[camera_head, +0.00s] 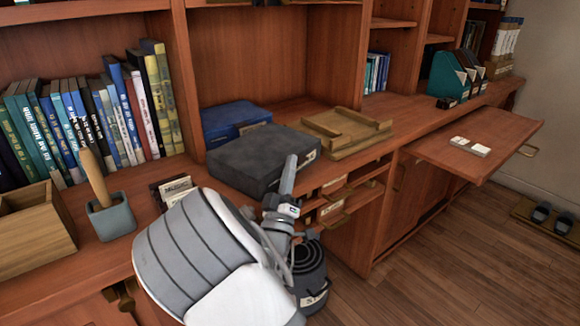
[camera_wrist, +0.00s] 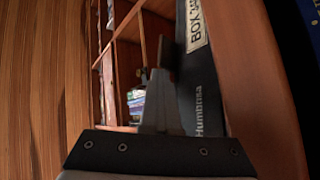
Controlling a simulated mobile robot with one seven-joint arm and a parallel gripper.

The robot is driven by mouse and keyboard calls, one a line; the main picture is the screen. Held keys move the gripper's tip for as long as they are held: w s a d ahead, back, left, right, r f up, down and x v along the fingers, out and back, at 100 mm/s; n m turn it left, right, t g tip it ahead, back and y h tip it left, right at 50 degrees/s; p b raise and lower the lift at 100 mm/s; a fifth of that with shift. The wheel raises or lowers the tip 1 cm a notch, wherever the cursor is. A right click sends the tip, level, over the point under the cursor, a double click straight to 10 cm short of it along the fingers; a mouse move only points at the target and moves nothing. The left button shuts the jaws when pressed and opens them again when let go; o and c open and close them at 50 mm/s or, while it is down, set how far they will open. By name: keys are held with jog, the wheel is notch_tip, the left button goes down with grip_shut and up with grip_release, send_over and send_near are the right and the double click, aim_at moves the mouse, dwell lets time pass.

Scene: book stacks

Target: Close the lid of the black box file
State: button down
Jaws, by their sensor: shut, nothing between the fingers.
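The black box file (camera_head: 255,155) lies on the wooden counter. Its top looks flat and down over the body; I cannot tell whether a small gap is left at its edge. In the wrist view its labelled side (camera_wrist: 205,85) runs along the right of the fingers. My gripper (camera_head: 291,160) is shut and empty, its fingers pointing up at the box's front right side and covering part of it. In the wrist view the shut fingers (camera_wrist: 160,75) are close to the box; contact cannot be told.
A blue box (camera_head: 232,115) is behind the black one. A wooden tray (camera_head: 345,130) stands to its right. Open drawers (camera_head: 350,198) are below the counter, and a pulled-out shelf (camera_head: 440,150) is right.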

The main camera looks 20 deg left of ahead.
jog(key=shift+f, duration=0.65)
jog(key=s+r+p+v, duration=0.1)
jog(key=p+v, duration=0.2)
jog(key=v, duration=1.4)
jog(key=w+d+r+m+g, duration=0.6)
jog(key=w+d+m+g, duration=0.25)
jog(key=w+g, duration=0.3)
jog(key=s+d+r+g, duration=0.3)
jog(key=s+d+r, duration=0.1)
jog(key=s+d, duration=0.7)
jog(key=s+d+r+g, duration=0.4)
jog(key=s+d, duration=0.6)
jog(key=s, duration=0.4)
notch_tip(320, 180, up, 26)
jog(key=p, duration=2.5)
jog(key=shift+s+f+m+h, duration=0.15)
jog(key=shift+m+h, duration=0.2)
jog(key=shift+h, duration=0.05)
